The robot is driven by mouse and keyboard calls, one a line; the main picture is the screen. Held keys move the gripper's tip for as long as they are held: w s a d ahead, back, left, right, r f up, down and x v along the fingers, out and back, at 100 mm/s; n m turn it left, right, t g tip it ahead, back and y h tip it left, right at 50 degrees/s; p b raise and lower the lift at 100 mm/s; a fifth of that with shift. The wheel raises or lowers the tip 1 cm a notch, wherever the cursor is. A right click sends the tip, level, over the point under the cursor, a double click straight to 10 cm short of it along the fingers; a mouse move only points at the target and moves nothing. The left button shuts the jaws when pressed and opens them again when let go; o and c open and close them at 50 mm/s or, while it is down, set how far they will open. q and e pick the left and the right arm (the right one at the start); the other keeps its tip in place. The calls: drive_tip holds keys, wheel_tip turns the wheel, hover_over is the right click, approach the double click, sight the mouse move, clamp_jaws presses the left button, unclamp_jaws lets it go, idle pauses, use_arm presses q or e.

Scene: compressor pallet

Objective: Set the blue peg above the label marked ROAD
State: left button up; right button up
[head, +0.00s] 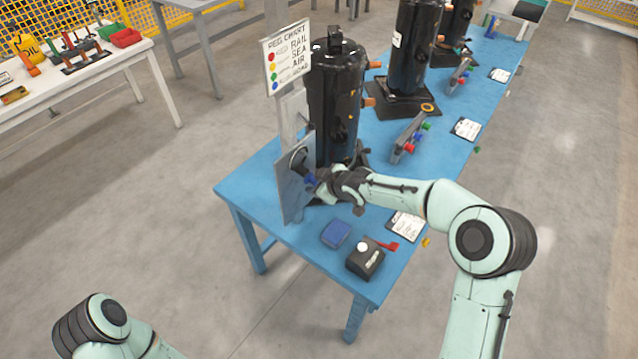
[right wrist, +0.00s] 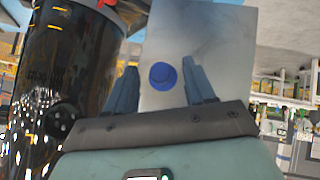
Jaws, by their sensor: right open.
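The blue peg (right wrist: 165,76) shows end-on as a round blue disc against a grey panel (right wrist: 215,55) in the right wrist view. In the head view the grey panel (head: 291,185) stands upright at the front left of the blue table, and the blue peg (head: 310,180) is a small spot at its face. My right gripper (head: 320,184) is at the panel. Its two fingers (right wrist: 165,85) are apart, one on each side of the peg. I cannot tell whether they touch it. The ROAD label on the panel is not readable. My left gripper is out of view.
A chart sign (head: 286,60) lists RAIL, SEA, AIR and ROAD beside coloured dots. A black compressor (head: 335,100) stands close behind the panel. A blue pad (head: 336,234) and a black button box (head: 365,260) lie in front. A peg rack (head: 409,137) stands further right.

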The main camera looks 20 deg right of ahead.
clamp_jaws()
idle(0.7)
drive_tip(key=shift+s+d+p, duration=0.25)
drive_tip(key=shift+s+d, duration=0.7)
drive_tip(key=shift+s, duration=0.25)
drive_tip(key=shift+s+d+p, duration=0.2)
drive_tip(key=shift+s+d, duration=0.7)
drive_tip(key=shift+s, duration=0.25)
